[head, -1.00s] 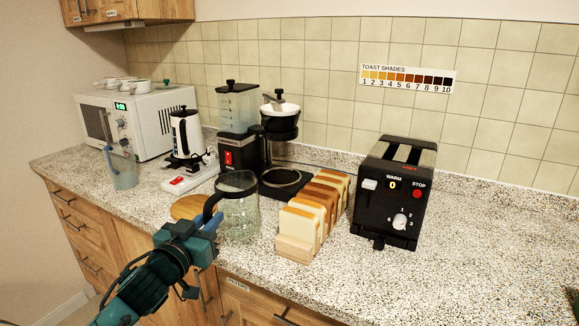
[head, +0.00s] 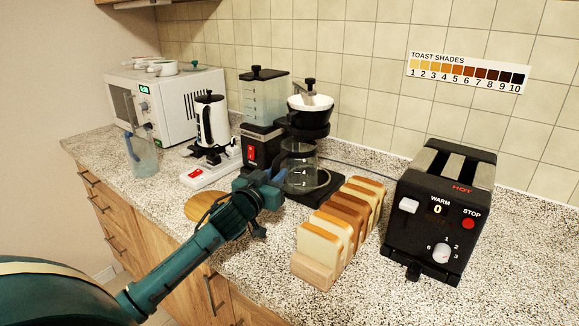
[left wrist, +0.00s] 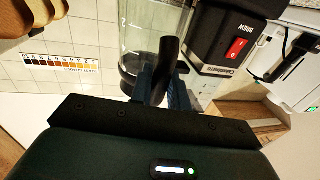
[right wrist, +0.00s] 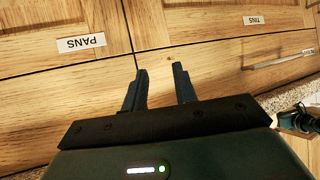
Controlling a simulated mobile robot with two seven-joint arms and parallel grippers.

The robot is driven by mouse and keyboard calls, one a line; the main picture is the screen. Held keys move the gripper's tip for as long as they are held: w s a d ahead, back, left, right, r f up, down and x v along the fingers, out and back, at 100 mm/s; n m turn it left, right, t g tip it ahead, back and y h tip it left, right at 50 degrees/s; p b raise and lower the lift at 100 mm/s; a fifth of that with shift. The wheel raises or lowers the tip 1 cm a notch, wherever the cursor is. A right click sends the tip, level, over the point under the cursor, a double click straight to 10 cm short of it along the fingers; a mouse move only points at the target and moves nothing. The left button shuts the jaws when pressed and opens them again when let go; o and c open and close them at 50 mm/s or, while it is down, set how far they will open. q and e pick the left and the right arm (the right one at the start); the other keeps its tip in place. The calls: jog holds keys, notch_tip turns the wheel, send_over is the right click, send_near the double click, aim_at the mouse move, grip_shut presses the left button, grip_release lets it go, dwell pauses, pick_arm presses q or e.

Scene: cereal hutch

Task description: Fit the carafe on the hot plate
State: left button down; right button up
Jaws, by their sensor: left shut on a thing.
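The glass carafe (head: 301,172) is at the coffee maker, below the white filter cone (head: 311,103) and over the black hot plate (head: 325,188). It looks upright. I cannot tell whether its base rests on the plate or is slightly above it. My left gripper (head: 276,181) is shut on the carafe's handle, on the near left side. In the left wrist view the black handle (left wrist: 167,62) is between the fingers (left wrist: 163,88), with the clear carafe wall (left wrist: 150,35) beyond. My right gripper (right wrist: 158,88) is open and empty, facing wooden drawers.
Sliced bread in a wooden rack (head: 340,232) stands just right of my left gripper, with the black toaster (head: 440,215) beyond. A round wooden board (head: 204,206), a white kettle (head: 211,125), a power strip (head: 210,170) and a clear jug (head: 143,155) are left.

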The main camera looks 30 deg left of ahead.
aim_at(285, 164)
pick_arm(q)
jog(key=w, duration=0.4)
jog(key=shift+a+r, duration=0.15)
jog(key=shift+a, duration=0.1)
jog(key=w, duration=0.2)
jog(key=shift+w+a, duration=0.15)
jog(key=shift+w, duration=0.15)
jog(key=shift+w+f, duration=0.35)
jog(key=shift+f, duration=0.5)
pick_arm(e)
jog(key=shift+w+d+r, duration=0.15)
jog(key=shift+w+r, duration=0.15)
jog(key=shift+w, duration=0.05)
pick_arm(q)
jog(key=c, duration=1.3)
grip_release()
jog(key=shift+s+f, duration=0.1)
jog(key=shift+f, duration=0.05)
jog(key=shift+c, duration=0.2)
pick_arm(e)
jog(key=shift+s, duration=0.1)
